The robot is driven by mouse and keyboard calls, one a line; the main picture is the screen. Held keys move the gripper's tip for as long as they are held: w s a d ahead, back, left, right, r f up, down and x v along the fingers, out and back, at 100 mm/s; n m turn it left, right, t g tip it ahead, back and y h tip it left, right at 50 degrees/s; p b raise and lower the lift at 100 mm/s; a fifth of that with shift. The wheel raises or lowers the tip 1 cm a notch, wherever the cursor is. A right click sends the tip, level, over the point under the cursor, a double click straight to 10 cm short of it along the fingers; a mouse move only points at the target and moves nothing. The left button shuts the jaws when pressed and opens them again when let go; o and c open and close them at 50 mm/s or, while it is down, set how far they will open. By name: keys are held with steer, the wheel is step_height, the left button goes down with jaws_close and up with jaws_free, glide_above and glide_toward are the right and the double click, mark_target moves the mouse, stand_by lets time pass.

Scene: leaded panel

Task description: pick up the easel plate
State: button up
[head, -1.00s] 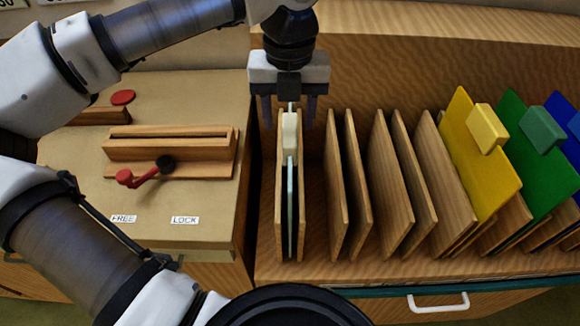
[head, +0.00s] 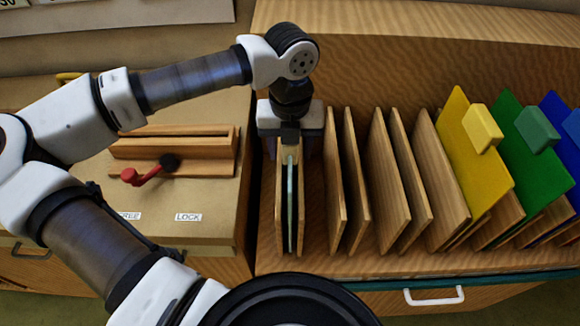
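The easel plate (head: 290,205) is a thin, pale glassy plate seen almost edge-on. It stands upright in the leftmost slot of the wooden rack, between two wooden dividers. Its cream grip block at the top is now mostly hidden under my gripper. My gripper (head: 290,148) points down over the plate's top end. Its dark fingers show faintly on either side of the block, spread apart, and seem not to be closed on it. Whether they touch the dividers is hidden.
Wooden dividers (head: 334,185) stand close to the right of the plate. Yellow (head: 468,165), green (head: 535,150) and blue plates with grip blocks lean further right. A slotted wooden holder (head: 170,146) with a red-handled lever (head: 142,174) is on the left bench.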

steer(key=c, duration=1)
steer(key=shift+r, duration=0.1)
jaws_close()
steer(key=shift+w+r, duration=0.1)
steer(key=shift+r, duration=0.05)
